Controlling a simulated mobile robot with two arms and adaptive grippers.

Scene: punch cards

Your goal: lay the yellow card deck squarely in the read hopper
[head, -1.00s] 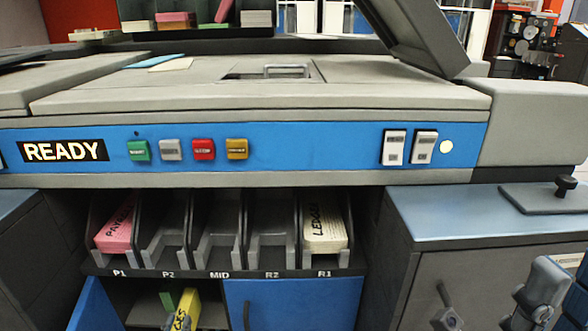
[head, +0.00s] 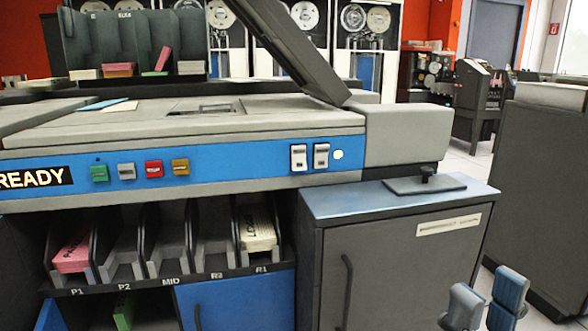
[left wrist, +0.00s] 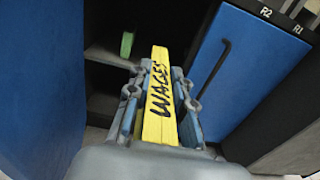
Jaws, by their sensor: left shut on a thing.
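The yellow card deck (left wrist: 160,100), marked WAGES, is upright in the left wrist view between the fingers of my left gripper (left wrist: 160,90), which is shut on it. Neither the deck nor my left gripper shows in the head view. My right gripper (head: 485,300) is at the bottom right of the head view, its fingertips apart and nothing between them, in front of the grey cabinet. The blue-fronted card machine (head: 230,155) spans the head view. I cannot tell for sure which part is the read hopper.
Below the machine are slots P1 to R1, with a pink deck (head: 72,252) in P1 and a cream deck (head: 257,230) in R1. A green deck (head: 123,312) stands in the lower cupboard, beside a blue door (head: 235,300). The grey cabinet's blue top (head: 340,203) has a knobbed plate (head: 425,184).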

